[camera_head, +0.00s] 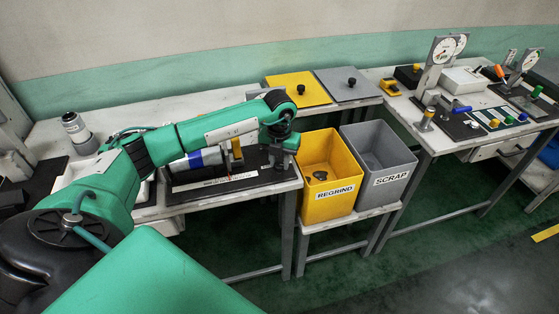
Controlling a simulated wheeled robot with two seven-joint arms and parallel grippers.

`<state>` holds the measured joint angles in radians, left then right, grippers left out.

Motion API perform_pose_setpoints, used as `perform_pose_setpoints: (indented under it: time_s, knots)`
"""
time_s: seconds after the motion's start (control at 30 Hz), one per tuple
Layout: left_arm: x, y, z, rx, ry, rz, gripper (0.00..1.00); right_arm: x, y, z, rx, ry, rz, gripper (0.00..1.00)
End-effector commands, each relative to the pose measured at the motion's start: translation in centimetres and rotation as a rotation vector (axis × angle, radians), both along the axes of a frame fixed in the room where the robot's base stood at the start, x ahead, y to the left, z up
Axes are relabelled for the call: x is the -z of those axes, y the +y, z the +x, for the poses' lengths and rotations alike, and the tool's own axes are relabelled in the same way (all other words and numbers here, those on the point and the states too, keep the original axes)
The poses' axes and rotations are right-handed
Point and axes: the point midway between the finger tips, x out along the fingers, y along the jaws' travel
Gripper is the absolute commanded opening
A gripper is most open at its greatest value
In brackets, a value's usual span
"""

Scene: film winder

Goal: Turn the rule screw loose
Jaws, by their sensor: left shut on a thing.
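My left arm reaches in from the left over the winder bench, and its gripper (279,164) points down at the right end of the dark winder base (250,163). The gripper is shut, low over the base by the end of the pale rule strip (215,182) along its front edge. The rule screw is hidden by the jaws, which appear to be closed on it. A roll with white and blue bands (197,159) lies on the winder behind the rule, partly covered by my arm. My right gripper is not in view.
Yellow REGRIND bin (330,199) and grey SCRAP bin (392,180) stand right of the bench, with a dark piece in the yellow one. Yellow lid (298,84) and grey lid (338,77) lie behind. A gauge table (410,112) stands at right. The floor in front is clear.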

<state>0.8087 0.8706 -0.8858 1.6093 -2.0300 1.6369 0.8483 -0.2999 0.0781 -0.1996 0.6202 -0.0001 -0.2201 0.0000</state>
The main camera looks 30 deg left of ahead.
Motion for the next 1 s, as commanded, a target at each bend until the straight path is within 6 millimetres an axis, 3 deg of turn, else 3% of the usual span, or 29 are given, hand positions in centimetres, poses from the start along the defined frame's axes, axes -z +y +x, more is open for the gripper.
perform_pose_setpoints:
  time_s: [0.2, 0.23, 0.33, 0.73, 0.87, 1.0]
  knots:
    - [-0.1, 0.1, 0.1, -0.002, -0.003, 0.001, 0.06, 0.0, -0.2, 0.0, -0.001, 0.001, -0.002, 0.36]
    - [-0.1, 0.1, 0.1, -0.002, -0.003, 0.001, 0.3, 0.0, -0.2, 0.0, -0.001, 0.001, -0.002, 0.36]
    - [-0.1, 0.1, 0.1, -0.001, -0.003, 0.001, 0.5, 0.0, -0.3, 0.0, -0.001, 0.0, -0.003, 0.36]
    - [-0.8, 0.0, 0.1, 0.0, -0.003, 0.0, 0.5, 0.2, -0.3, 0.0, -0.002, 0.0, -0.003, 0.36]
    - [-2.7, 0.1, 0.1, 0.0, -0.006, 0.002, 0.5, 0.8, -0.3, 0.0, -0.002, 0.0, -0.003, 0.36]
    - [-6.0, 0.0, 0.1, 0.001, -0.007, 0.0, 0.5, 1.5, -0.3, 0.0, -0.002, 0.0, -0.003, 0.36]
